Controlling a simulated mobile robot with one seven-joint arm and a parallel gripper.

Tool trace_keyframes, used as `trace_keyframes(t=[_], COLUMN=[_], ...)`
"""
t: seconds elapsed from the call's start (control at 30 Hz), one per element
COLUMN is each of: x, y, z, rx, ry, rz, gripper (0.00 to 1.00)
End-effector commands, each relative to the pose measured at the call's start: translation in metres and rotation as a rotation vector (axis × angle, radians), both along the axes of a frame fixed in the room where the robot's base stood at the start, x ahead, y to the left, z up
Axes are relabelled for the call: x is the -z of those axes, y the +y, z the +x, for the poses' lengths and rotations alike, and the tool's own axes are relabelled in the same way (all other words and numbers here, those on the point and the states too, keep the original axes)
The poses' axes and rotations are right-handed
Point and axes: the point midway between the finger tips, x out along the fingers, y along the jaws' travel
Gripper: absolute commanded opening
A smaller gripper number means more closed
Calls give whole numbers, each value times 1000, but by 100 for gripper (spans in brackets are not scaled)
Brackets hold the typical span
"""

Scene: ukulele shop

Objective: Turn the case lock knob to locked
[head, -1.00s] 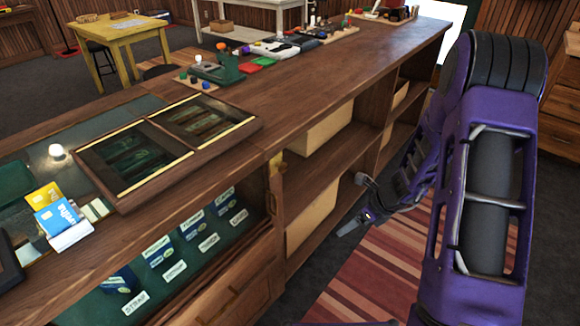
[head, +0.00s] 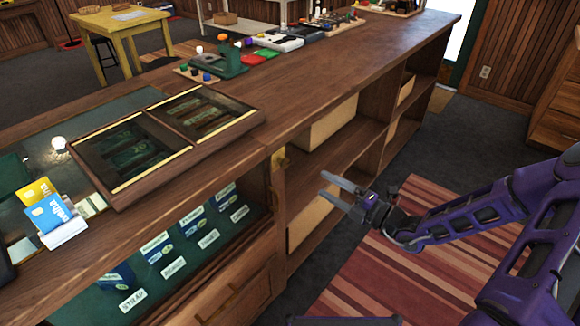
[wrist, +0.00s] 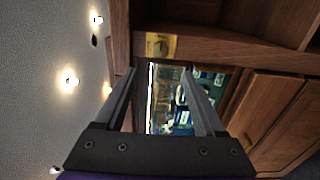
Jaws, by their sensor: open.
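The case lock is a small brass plate (head: 279,158) on the wooden post at the right end of the glass-fronted display case. In the wrist view the brass plate (wrist: 169,42) lies just beyond the fingertips, near the top middle. A small dark knob (wrist: 160,48) shows on it; its turn position is too small to read. My gripper (head: 322,184) is open and empty, to the right of and a little below the plate, apart from it. In the wrist view my gripper (wrist: 160,72) has its two fingers spread.
The display case (head: 165,250) holds several labelled packs. Above it is the wooden counter top (head: 290,110) with a framed glass-topped display (head: 165,140) and a card holder (head: 62,232). Open shelves with boxes (head: 325,125) stand to the right. The striped rug (head: 390,270) is clear.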

Motion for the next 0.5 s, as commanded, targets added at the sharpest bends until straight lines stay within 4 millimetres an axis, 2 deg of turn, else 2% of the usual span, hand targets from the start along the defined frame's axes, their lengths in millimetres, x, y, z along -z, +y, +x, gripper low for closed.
trace_keyframes(t=[0.2, 0.5], x=[2, 2], y=[41, 86], z=[30, 66], rx=[-5, -3], ry=[-1, -2], rz=[-1, -3], gripper=[72, 72])
